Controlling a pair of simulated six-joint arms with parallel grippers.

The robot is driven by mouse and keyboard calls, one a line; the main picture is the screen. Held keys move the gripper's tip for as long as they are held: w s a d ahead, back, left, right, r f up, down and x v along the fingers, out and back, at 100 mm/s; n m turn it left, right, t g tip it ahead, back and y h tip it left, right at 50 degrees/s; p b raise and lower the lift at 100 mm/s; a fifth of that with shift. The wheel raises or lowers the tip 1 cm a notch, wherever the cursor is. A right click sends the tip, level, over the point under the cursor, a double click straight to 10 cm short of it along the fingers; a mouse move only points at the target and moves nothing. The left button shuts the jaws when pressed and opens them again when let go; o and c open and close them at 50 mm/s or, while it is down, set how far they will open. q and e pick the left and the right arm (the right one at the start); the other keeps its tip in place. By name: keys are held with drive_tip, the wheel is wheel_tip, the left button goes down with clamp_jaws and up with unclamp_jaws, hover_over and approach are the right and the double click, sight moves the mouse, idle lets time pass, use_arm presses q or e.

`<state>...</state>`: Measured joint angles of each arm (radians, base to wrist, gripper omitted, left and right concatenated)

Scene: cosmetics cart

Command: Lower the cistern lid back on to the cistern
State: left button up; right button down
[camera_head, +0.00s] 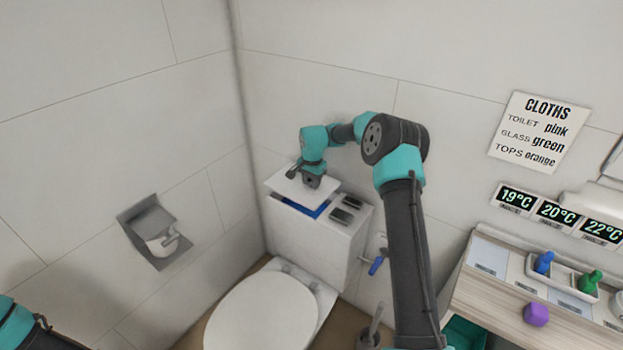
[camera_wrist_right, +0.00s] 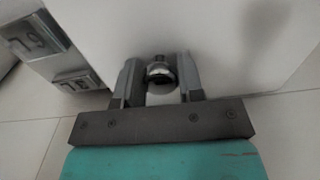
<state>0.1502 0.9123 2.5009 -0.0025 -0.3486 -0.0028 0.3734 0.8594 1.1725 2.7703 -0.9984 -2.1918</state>
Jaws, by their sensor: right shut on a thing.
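The cistern lid (camera_head: 283,184) is a white flat plate over the left part of the cistern top. My right gripper (camera_head: 312,181) is shut on the lid's small metal knob; in the right wrist view the knob (camera_wrist_right: 160,72) sits between the two fingers, with the white lid (camera_wrist_right: 235,45) behind it. The white cistern (camera_head: 300,238) stands against the wall behind the toilet bowl. A blue strip of its opening (camera_head: 318,210) shows along the lid's near right edge. The lid appears raised and slightly offset; the exact gap cannot be told. My left gripper is out of view.
Two dark flush plates (camera_head: 343,209) sit on the cistern's right part. A toilet seat (camera_head: 262,312) is in front, a paper holder (camera_head: 153,232) on the left wall. A blue valve handle (camera_head: 376,265) is right of the cistern; a counter with bottles (camera_head: 543,262) stands right.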

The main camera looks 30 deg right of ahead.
sight(312, 191)
drive_tip(key=shift+f, duration=0.85)
drive_tip(key=shift+f, duration=1.5)
idle(1.7)
drive_tip(key=c, duration=0.7)
unclamp_jaws()
drive_tip(key=shift+o, duration=0.2)
drive_tip(key=shift+f, duration=0.1)
wheel_tip(312, 191, up, 18)
drive_tip(key=shift+s+f, duration=0.15)
drive_tip(key=shift+f, duration=0.05)
idle(0.4)
